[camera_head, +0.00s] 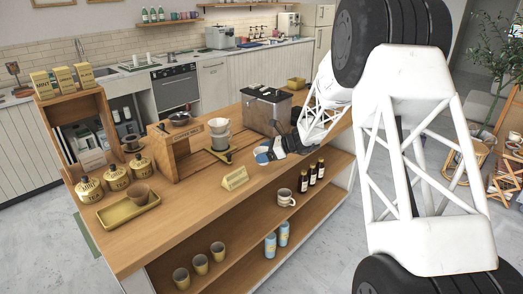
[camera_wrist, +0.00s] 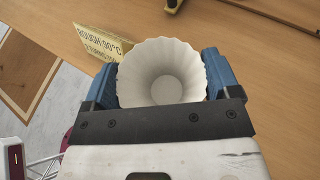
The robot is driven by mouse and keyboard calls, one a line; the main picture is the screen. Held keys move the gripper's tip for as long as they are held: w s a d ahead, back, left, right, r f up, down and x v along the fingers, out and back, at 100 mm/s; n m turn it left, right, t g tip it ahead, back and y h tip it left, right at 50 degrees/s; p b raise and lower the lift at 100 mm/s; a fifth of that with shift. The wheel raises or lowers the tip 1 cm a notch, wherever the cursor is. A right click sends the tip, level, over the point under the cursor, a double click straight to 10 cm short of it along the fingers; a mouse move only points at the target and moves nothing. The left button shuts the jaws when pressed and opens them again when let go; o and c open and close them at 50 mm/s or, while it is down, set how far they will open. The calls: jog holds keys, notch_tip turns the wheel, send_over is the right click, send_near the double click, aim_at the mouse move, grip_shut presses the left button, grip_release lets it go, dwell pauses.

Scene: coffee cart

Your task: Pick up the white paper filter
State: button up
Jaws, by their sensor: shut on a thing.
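The white paper filter (camera_wrist: 165,70) is a fluted cup, open toward the camera in the wrist view. My gripper (camera_wrist: 160,85) has its two blue fingers on either side of the filter and is shut on it. In the head view my gripper (camera_head: 268,152) is over the right part of the wooden counter, with the filter (camera_head: 262,149) showing small and pale at its tips. I cannot tell the gap between the filter and the counter.
A yellow sign (camera_head: 235,178) stands near the counter's front edge; it also shows in the wrist view (camera_wrist: 97,46). A dripper on a stand (camera_head: 219,133) is left of my gripper. A dark grey box (camera_head: 267,111) is behind. A tray with a cup (camera_head: 115,213) is far left.

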jog(key=s+d+r, duration=0.1)
jog(key=s, duration=0.9)
jog(key=shift+s+d, duration=0.15)
jog(key=shift+d, duration=0.2)
